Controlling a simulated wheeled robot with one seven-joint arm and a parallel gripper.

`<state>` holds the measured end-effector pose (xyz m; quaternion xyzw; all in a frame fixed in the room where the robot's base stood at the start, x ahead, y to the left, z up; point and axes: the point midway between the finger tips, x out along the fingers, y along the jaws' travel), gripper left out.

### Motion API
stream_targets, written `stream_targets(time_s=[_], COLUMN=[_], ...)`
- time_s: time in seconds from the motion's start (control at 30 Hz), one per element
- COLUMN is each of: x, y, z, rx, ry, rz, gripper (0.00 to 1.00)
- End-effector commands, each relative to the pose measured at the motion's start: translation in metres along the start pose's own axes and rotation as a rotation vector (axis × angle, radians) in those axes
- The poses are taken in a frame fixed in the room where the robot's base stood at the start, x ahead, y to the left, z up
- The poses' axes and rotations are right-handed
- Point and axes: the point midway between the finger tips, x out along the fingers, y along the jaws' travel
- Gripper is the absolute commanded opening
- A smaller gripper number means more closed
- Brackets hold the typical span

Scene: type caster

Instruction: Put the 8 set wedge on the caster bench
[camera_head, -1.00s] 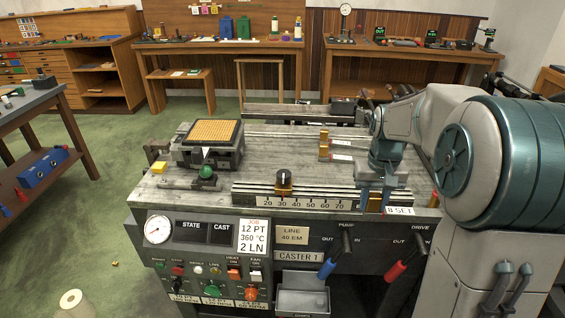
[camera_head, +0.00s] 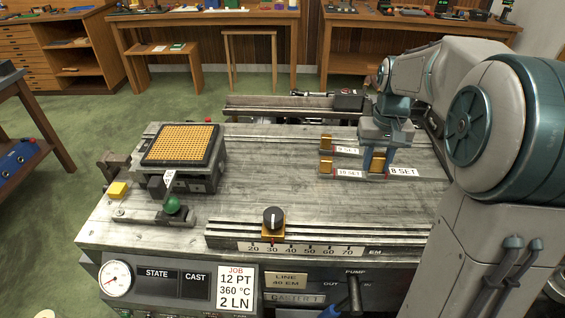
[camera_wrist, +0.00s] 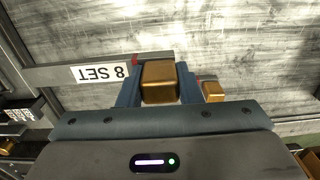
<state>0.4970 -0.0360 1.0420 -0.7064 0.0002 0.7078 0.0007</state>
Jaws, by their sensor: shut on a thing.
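The 8 set wedge has a brass block (camera_head: 378,162) and a flat bar with a white "8 SET" label (camera_head: 403,172) pointing right in the head view. My gripper (camera_head: 376,165) points down and is shut on the brass block. In the wrist view the block (camera_wrist: 158,82) sits between my blue fingers, and the label (camera_wrist: 97,72) reads upside down. The wedge is over the right part of the caster bench (camera_head: 270,180), at or just above the surface; I cannot tell whether it touches.
A matrix case (camera_head: 180,145) stands at the bench's left. A scale rail with a black knob (camera_head: 273,218) runs along the front. The bench middle is clear.

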Motion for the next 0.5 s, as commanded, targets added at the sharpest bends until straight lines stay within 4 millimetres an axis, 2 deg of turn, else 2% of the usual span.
stream_targets(time_s=[0.17, 0.5], x=[0.011, 0.055], y=[-0.022, -0.095], z=[0.000, -0.002], rx=[-0.010, -0.008], ry=[-0.003, -0.003], rz=[0.000, 0.001], gripper=[0.00, 0.00])
